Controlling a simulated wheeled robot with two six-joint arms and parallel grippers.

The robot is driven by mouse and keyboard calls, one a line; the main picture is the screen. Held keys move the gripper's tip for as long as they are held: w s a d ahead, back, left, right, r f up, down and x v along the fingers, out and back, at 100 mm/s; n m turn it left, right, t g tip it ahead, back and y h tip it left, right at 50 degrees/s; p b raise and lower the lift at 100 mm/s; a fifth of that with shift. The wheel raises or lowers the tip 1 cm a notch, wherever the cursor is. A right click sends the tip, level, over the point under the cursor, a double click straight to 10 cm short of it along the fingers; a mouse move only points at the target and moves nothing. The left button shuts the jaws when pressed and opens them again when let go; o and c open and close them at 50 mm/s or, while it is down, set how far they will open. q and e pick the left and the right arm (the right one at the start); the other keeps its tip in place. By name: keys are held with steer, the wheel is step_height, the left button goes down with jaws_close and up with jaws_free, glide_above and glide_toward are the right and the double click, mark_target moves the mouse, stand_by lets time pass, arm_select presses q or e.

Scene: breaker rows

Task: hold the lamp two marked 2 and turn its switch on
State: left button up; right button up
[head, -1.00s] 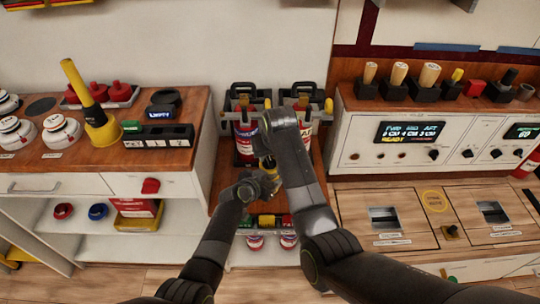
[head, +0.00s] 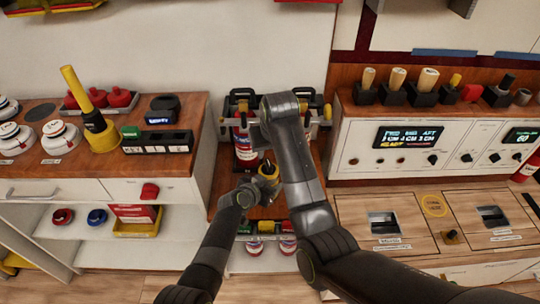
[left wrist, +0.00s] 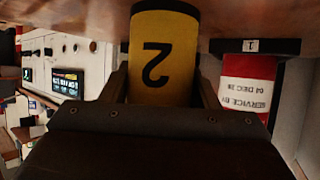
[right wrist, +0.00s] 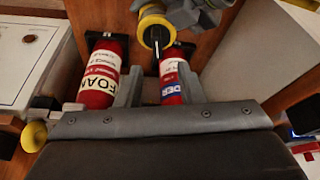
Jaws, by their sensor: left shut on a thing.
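Lamp two is a yellow cylinder with a dark end (head: 268,173). The left wrist view shows its black "2" upside down (left wrist: 163,62). My left gripper (head: 258,184) is shut on it and holds it in front of the middle rack. In the right wrist view the lamp's round yellow end (right wrist: 146,22) has a dark centre with a dark piece sticking out, maybe the switch. My right gripper (right wrist: 160,88) is open and empty, a little apart from the lamp. In the head view its arm hides part of the rack.
A red extinguisher (head: 246,148) stands in the rack behind the grippers; a FOAM one (right wrist: 102,72) stands beside it in the right wrist view. The left counter holds a yellow torch-like tool (head: 92,115). A control panel (head: 412,138) stands at right.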

mark_target(268, 162)
step_height(268, 162, up, 5)
steer(key=w+g+h, duration=0.1)
steer(key=w+g, duration=0.2)
steer(key=g, duration=0.1)
steer(key=f, duration=1.1)
steer(key=shift+s+a+f, duration=0.15)
steer(key=shift+a+f, duration=0.05)
steer(key=shift+f, duration=0.05)
jaws_close()
